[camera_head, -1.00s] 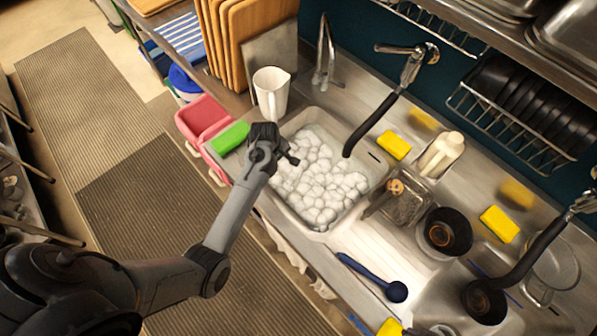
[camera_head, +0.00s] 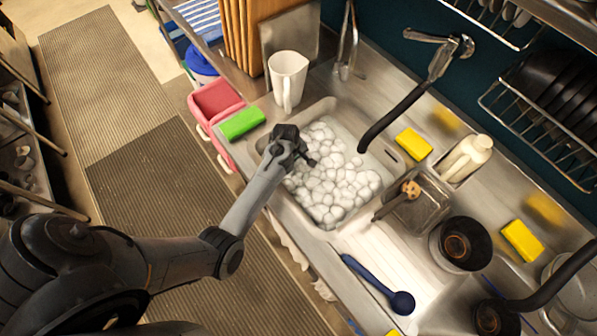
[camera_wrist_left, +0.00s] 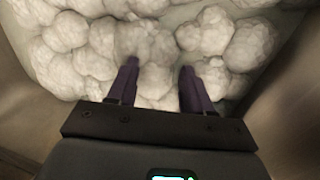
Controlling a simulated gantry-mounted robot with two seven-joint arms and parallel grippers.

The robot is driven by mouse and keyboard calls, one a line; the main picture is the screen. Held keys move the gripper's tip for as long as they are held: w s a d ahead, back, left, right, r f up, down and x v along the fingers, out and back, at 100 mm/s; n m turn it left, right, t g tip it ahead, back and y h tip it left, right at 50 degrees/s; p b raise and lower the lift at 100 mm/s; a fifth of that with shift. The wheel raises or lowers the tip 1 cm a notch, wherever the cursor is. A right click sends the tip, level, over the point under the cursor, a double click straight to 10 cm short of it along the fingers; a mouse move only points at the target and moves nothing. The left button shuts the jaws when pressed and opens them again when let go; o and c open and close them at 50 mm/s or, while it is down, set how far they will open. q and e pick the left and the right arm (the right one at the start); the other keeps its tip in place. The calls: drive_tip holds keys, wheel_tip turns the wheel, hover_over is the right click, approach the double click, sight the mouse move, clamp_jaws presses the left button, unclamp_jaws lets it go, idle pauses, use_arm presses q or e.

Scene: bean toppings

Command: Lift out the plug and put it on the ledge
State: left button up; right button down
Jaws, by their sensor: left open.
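A sink basin (camera_head: 388,152) is filled with white foam (camera_head: 335,180); the plug is not visible in either view. My left gripper (camera_head: 305,158) hangs over the near left part of the foam, close to the basin's left rim. In the left wrist view its two dark fingers (camera_wrist_left: 157,85) are apart with nothing held between them, and foam (camera_wrist_left: 65,35) lies right ahead of the tips. I cannot tell whether the tips touch the foam. The steel ledge (camera_head: 375,95) runs behind the basin. My right gripper is not in view.
A black hose tap (camera_head: 385,125) hangs over the basin's back edge. A yellow sponge (camera_head: 413,143) and a white bottle (camera_head: 467,157) stand behind. A white jug (camera_head: 287,78) and green sponge (camera_head: 242,123) are at the left. A small steel container (camera_head: 420,205) sits at the right.

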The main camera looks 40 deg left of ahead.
sight(298, 163)
use_arm(q)
drive_tip(key=shift+w+f+b, duration=0.2)
drive_tip(key=shift+f, duration=0.8)
drive_tip(key=shift+w+f+b, duration=0.15)
drive_tip(key=shift+f, duration=0.8)
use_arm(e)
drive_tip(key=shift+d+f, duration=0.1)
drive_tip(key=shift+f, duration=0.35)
use_arm(q)
clamp_jaws()
drive_tip(key=shift+r, duration=0.2)
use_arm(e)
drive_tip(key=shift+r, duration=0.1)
